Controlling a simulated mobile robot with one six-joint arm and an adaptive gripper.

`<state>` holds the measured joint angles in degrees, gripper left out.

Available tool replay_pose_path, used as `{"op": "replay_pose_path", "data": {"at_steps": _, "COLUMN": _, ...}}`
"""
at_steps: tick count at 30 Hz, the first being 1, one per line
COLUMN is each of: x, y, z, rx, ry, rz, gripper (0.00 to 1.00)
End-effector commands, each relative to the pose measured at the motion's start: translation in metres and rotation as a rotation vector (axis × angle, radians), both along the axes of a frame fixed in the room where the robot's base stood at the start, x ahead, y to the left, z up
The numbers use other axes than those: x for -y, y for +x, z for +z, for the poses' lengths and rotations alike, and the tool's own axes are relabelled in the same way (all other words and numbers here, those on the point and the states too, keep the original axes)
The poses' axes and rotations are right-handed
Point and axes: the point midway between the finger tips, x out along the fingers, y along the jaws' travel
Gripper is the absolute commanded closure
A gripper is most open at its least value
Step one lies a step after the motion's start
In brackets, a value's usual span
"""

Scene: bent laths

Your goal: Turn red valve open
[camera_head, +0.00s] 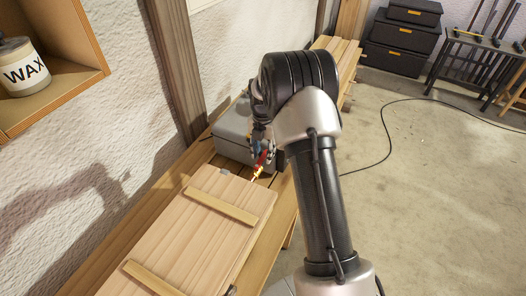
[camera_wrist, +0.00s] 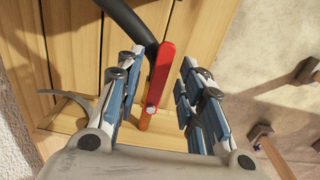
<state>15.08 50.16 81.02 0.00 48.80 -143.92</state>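The red valve handle (camera_wrist: 160,78) is a long flat red lever with a pale bolt near its lower end in the wrist view. It lies between the two fingers of my gripper (camera_wrist: 161,62), which are spread apart. There is a gap on the right of the handle; on the left the finger is close, and contact cannot be told. In the head view a small part of the red handle (camera_head: 261,160) shows below my gripper, beside something yellow. The valve body is mostly hidden by my gripper.
A dark hose (camera_wrist: 128,18) runs by the handle's upper end. In the head view a wooden box (camera_head: 190,235) and a grey case (camera_head: 232,128) sit on the bench along the wall. A shelf with a wax jar (camera_head: 22,70) is at left.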

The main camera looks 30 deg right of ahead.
Motion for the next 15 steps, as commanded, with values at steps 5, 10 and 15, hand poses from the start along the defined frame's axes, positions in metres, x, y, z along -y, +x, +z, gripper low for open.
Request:
{"op": "replay_pose_path", "data": {"at_steps": 5, "x": 0.000, "y": 0.001, "z": 0.014, "rx": 0.003, "ry": -0.001, "rz": 0.000, "gripper": 0.65}}
{"op": "replay_pose_path", "data": {"at_steps": 10, "x": 0.000, "y": 0.001, "z": 0.048, "rx": 0.005, "ry": -0.001, "rz": 0.000, "gripper": 0.65}}
{"op": "replay_pose_path", "data": {"at_steps": 15, "x": 0.000, "y": 0.001, "z": 0.084, "rx": 0.005, "ry": -0.001, "rz": 0.000, "gripper": 0.65}}
